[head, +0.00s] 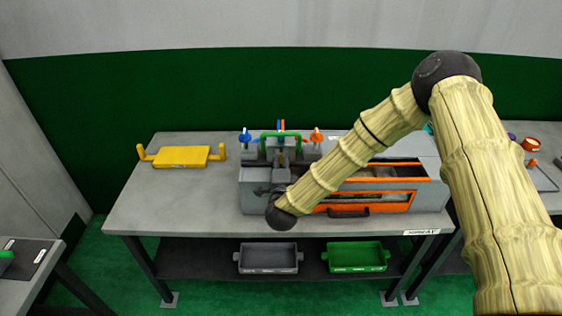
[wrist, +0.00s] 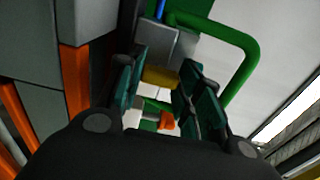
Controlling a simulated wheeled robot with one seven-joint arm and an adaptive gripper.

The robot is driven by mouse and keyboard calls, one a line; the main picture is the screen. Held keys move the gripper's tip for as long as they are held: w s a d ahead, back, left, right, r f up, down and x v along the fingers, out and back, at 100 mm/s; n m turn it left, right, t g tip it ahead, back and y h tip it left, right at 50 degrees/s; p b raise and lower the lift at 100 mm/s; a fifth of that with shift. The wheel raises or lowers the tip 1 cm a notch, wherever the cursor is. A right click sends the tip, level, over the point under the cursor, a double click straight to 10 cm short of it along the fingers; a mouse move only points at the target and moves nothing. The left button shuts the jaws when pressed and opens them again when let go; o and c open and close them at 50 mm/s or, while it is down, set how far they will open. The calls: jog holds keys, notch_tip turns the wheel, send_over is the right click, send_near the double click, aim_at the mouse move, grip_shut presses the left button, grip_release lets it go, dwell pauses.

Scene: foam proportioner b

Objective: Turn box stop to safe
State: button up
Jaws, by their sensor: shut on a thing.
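The grey machine box (head: 254,203) stands on the workbench, with orange-edged openings in its front. My gripper (head: 282,160) is at the box's left part, just in front of a green arched handle (head: 266,136). In the wrist view my gripper (wrist: 165,92) has its two teal-padded fingers closed in on a small brass-yellow piece (wrist: 160,76), likely the box stop. The green handle (wrist: 247,52) rises beside the right finger there. A small orange part (wrist: 167,121) shows between the fingers, nearer the palm. No safe marking is readable, so the stop's setting cannot be told.
Blue (head: 245,136) and orange (head: 316,134) valve handles stand on either side of the green handle. A yellow tray (head: 181,157) lies at left, with clear bench around it. Grey (head: 268,259) and green (head: 357,257) bins sit on the lower shelf.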

jog(key=n+b, duration=0.2)
jog(key=n, duration=0.2)
jog(key=shift+f, duration=0.15)
jog(key=n+b, duration=0.2)
jog(key=n, duration=0.3)
jog(key=shift+a, duration=0.1)
jog(key=n+b, duration=0.1)
jog(key=n, duration=0.4)
jog(key=shift+b, duration=0.4)
jog(key=shift+n+b, duration=0.45)
jog(key=shift+n, duration=1.55)
jog(key=o, duration=1)
jog(key=shift+s, duration=0.1)
jog(key=s, duration=1.2)
